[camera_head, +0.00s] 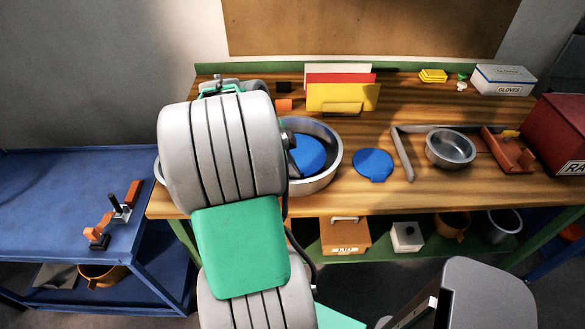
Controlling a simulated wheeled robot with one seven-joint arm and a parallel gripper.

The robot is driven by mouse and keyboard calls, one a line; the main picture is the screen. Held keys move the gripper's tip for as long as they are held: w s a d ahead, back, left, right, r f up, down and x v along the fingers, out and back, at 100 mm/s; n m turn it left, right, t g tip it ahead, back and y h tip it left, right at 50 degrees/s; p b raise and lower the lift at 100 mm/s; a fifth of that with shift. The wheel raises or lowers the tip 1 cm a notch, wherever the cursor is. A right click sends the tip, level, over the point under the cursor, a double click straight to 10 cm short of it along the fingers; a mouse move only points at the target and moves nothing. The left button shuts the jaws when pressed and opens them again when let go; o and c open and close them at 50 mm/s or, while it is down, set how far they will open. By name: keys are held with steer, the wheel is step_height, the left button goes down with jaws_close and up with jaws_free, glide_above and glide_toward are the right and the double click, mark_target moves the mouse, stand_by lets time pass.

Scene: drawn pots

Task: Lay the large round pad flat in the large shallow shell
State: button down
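A large round metal shell (336,157) stands on the workbench, its left part hidden behind my arm. A blue round pad (309,156) shows inside its rim, partly covered by my arm; I cannot tell whether it lies flat or is tilted. A second, smaller-looking blue round pad (373,165) lies on the bench just right of the shell. A smaller metal bowl (450,149) stands farther right. My gripper is not clearly visible; my grey and green arm hides the area left of the pad. I cannot see whether it touches the pad.
A rack of coloured folders (341,92) stands behind the shell. A grey bar (402,154), an orange tool (508,150), a gloves box (504,79) and a red box (560,135) are to the right. Another metal rim (158,172) shows left of my arm. A blue cart (60,190) stands left.

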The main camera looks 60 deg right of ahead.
steer(key=shift+f, duration=0.1)
steer(key=shift+f+b, duration=0.35)
steer(key=shift+b, duration=0.15)
steer(key=shift+f, duration=0.2)
steer(key=c, duration=1.6)
jaws_free()
steer(key=shift+r, duration=0.1)
